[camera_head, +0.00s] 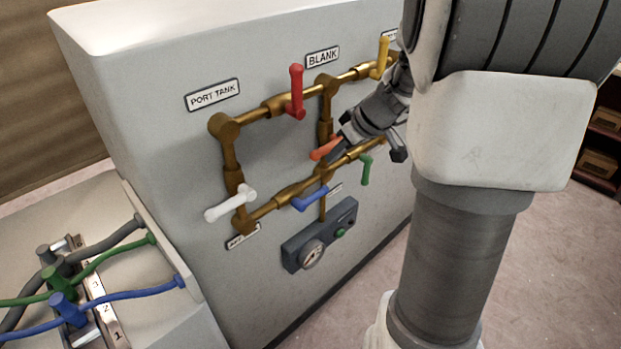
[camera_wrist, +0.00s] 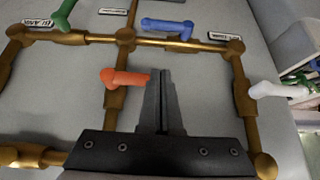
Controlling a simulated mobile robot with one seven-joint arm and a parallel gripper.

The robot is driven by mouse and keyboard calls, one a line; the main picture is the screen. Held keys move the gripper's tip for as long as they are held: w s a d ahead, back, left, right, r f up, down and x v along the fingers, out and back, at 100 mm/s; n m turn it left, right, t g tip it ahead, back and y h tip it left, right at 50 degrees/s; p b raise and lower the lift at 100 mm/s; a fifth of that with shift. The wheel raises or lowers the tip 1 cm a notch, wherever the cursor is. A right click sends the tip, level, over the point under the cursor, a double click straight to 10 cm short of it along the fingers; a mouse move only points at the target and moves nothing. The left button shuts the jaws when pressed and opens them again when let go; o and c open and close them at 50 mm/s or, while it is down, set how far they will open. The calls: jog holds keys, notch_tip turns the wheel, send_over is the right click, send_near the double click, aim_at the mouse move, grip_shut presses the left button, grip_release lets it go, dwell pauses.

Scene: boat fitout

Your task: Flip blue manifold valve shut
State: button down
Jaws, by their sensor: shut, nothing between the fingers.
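The blue valve handle (camera_head: 311,198) sits on the lower brass pipe, lying roughly along it. In the wrist view the blue handle (camera_wrist: 167,26) is above the fingertips, along the horizontal pipe. My gripper (camera_head: 341,146) is shut and empty at the middle upright pipe. In the wrist view its fingertips (camera_wrist: 158,74) are right beside the free end of the orange handle (camera_wrist: 123,78); I cannot tell whether they touch. The orange handle (camera_head: 324,149) lies across the upright pipe. A clear gap separates the fingertips from the blue handle.
Other handles are red (camera_head: 296,91), yellow (camera_head: 382,58), white (camera_head: 231,203) and green (camera_head: 366,170). A gauge box (camera_head: 320,234) is below the manifold. Hoses (camera_head: 110,250) lie on a bench at left. Brass pipes (camera_wrist: 245,90) surround the fingers.

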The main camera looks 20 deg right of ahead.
jog(key=b, duration=0.1)
send_over(319, 196)
jog(key=f, duration=0.8)
jog(key=shift+w+a+f, duration=0.15)
jog(key=shift+w+a, duration=0.1)
notch_tip(319, 196, down, 2)
jog(key=shift+s+d+f+b, duration=0.1)
jog(key=shift+s+f+b, duration=0.05)
jog(key=shift+f+b, duration=0.15)
jog(key=shift+s+f, duration=0.15)
jog(key=shift+f, duration=0.5)
jog(key=shift+d+f+b, duration=0.1)
jog(key=shift+b, duration=0.2)
jog(key=shift+d+f+y, duration=0.1)
jog(key=shift+f+y, duration=0.05)
jog(key=shift+y, duration=0.15)
